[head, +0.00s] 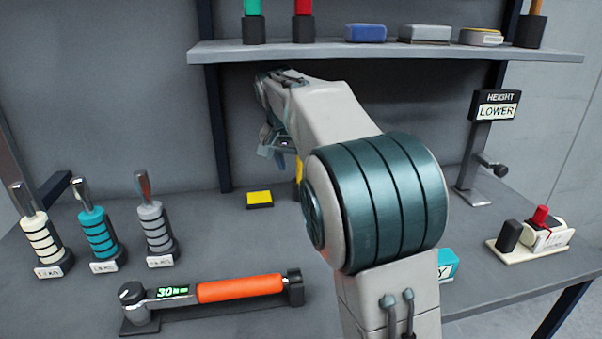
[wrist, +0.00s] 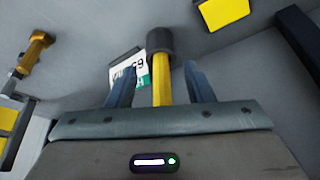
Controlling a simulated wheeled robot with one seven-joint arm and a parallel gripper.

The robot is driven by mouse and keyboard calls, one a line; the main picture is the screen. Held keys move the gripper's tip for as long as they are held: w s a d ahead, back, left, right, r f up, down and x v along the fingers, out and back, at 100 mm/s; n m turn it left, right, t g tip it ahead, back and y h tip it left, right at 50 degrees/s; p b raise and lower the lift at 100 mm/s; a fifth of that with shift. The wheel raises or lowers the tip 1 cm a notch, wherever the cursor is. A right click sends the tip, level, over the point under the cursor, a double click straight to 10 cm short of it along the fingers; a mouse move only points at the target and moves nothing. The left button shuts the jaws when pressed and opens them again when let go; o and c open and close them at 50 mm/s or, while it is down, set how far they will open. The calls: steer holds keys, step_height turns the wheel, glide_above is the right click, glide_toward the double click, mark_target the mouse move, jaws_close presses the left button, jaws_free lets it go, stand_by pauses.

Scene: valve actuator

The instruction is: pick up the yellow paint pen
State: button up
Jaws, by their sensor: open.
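The yellow paint pen (wrist: 162,80) shows in the wrist view as a yellow shaft with a dark cylindrical piece at its far end. In the head view only a narrow strip of yellow (head: 298,170) shows beside my arm, which hides the rest. My gripper (wrist: 158,78) is open, with one blue-grey finger on each side of the shaft. A gap shows between the shaft and each finger; I cannot tell the depth between them. In the head view my gripper (head: 273,146) is below the shelf, near the pen, and partly hidden.
A shelf (head: 400,52) with pens and blocks hangs above my arm. A yellow block (head: 259,199) lies left of the pen. Several ringed handles (head: 96,235) stand at left. An orange-gripped torque tool (head: 240,288) lies in front. A height sign (head: 495,108) stands at right.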

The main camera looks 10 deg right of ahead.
steer(key=w+d, duration=0.1)
steer(key=w, duration=0.1)
steer(key=w+d, duration=0.1)
steer(key=shift+w+d, duration=0.1)
steer(key=shift+w, duration=0.25)
steer(key=shift+x, duration=1.5)
steer(key=shift+s, duration=0.15)
steer(key=shift+c, duration=0.4)
jaws_close()
